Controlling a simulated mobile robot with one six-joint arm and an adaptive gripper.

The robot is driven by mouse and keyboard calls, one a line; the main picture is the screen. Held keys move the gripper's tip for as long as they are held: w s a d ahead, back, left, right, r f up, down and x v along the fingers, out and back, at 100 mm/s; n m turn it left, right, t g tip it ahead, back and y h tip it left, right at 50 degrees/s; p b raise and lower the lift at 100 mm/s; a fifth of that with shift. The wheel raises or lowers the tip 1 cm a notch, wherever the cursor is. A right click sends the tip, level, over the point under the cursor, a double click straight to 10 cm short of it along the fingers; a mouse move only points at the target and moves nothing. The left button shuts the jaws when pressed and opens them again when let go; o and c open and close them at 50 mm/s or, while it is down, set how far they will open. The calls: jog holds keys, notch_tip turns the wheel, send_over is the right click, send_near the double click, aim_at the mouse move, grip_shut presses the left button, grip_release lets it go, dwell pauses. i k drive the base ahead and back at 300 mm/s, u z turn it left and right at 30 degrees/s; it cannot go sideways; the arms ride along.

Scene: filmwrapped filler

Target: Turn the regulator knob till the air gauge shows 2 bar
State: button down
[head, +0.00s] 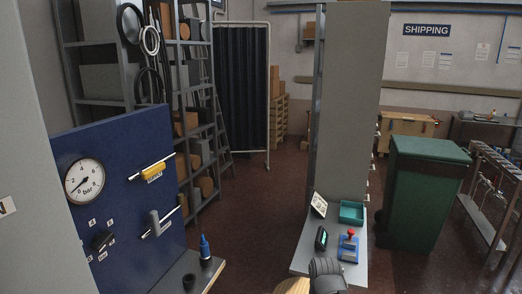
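The air gauge (84,182) is a round white dial marked "bar" on the blue panel (150,125) at the left. Its thin dark needle seems to point to the lower left, but its exact reading is too small to tell. Below the gauge, a black knob (103,241) sticks out of the panel with small white number labels around it. It looks like the regulator knob; its pointer setting is not clear. I cannot make out my gripper in this view, and nothing is seen touching the knob.
A light table (345,274) with small items is right of centre. Open floor (255,215) lies between.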

aim_at(100, 241)
jog(key=u, duration=1.5)
